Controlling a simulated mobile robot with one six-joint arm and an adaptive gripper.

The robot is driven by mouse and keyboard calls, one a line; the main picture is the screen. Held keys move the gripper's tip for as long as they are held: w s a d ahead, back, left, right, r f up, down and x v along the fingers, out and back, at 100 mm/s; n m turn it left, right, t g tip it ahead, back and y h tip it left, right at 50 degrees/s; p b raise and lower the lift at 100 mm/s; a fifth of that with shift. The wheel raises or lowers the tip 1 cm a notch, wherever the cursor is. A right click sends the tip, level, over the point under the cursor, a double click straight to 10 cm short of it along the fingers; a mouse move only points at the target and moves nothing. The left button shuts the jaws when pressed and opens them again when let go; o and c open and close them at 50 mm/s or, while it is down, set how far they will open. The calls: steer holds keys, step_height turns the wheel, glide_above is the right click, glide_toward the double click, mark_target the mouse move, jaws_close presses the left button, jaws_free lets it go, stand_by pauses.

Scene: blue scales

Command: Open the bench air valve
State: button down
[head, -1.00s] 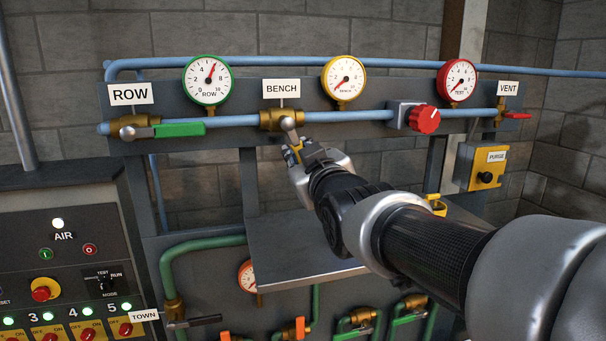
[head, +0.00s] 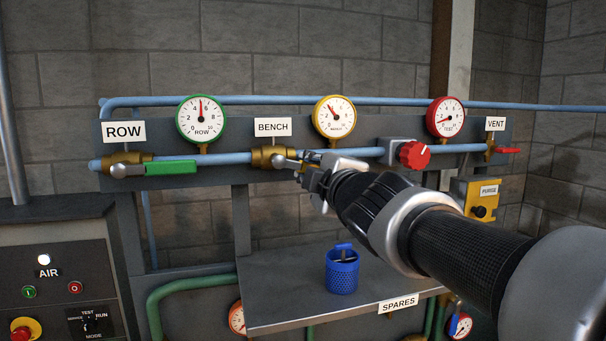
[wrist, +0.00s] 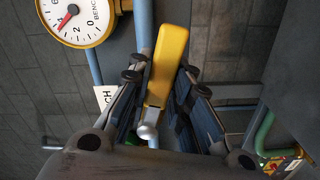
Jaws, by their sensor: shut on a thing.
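The bench air valve has a brass body (head: 268,157) on the blue pipe, below the BENCH label (head: 273,128). Its round silver hub shows at the right of the body. My gripper (head: 308,166) is just right of the hub, close to the pipe, and hides most of the lever in the head view. In the wrist view the yellow lever (wrist: 166,68) lies between my gripper's two fingers (wrist: 160,80), which are shut on it. The lever appears to lie roughly along the pipe. The yellow-rimmed bench gauge (head: 334,118) has its needle up and left, off zero.
A red knob (head: 413,154) sits on the pipe to the right, near my arm. The green row lever (head: 171,167) is at left. A yellow purge box (head: 480,199) is at right. Below, a shelf (head: 285,290) holds a blue mesh cup (head: 342,270).

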steer(key=shift+d+r+n+p, duration=0.15)
steer(key=shift+r+n, duration=0.3)
steer(key=shift+n, duration=0.3)
steer(key=shift+a+r+n+p, duration=0.15)
steer(key=shift+r+n, duration=0.25)
steer(key=shift+n, duration=0.35)
steer(key=shift+d+r, duration=0.1)
steer(key=c, duration=1.4)
jaws_free()
steer(key=shift+c, duration=0.2)
steer(key=v, duration=1.2)
